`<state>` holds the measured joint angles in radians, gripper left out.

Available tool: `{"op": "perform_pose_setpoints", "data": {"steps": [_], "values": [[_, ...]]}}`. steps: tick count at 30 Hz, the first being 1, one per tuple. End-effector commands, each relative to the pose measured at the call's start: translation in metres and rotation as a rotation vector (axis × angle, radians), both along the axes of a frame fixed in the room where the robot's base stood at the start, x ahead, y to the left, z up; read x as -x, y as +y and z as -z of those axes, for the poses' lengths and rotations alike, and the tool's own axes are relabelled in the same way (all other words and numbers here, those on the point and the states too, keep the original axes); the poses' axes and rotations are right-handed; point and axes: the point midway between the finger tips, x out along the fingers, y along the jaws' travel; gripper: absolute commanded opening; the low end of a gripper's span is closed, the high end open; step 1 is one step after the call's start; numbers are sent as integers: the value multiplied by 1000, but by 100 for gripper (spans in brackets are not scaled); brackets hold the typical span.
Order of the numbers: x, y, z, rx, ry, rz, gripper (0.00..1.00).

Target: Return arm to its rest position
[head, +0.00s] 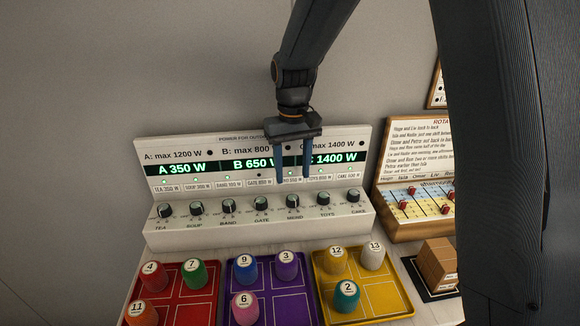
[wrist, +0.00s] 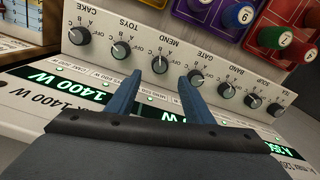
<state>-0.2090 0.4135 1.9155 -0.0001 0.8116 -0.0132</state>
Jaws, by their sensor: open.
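The mend knob (head: 292,201) is a small dark knob with a pale pointer on the white power panel (head: 355,222), above the label MEND. In the wrist view the mend knob (wrist: 160,65) lies just beyond and between my fingertips. Its exact pointer setting is too small to read. My gripper (head: 293,180) hangs over the panel with its two blue fingers pointing down, apart and empty. In the wrist view my gripper (wrist: 160,80) has the fingers on either side of the line to the knob, and they do not appear to touch it.
The gate knob (head: 261,203) and toys knob (head: 323,199) sit close on either side. The display (head: 180,167) reads A 350 W, B 650 W, C 1400 W. Red (head: 212,315), purple and yellow trays with numbered pegs stand in front; a wooden board (head: 405,231) is right.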

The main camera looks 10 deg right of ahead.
Motion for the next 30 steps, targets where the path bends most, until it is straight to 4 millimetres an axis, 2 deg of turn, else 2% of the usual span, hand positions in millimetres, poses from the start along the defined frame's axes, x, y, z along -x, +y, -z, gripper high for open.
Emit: {"op": "perform_pose_setpoints", "data": {"steps": [2, 5, 8, 12, 15, 18, 22, 30], "values": [[2, -2, 0, 0, -1, 3, 47], [18, -17, 2, -3, -12, 26, 47], [46, -41, 5, -6, -31, 65, 47], [100, -76, 14, -11, -68, 131, 47], [137, -94, 21, -14, -92, 173, 47], [165, -106, 28, -15, -110, 202, 47], [183, -110, 32, -16, -123, 222, 47], [186, -111, 33, -16, -125, 224, 47]]}}
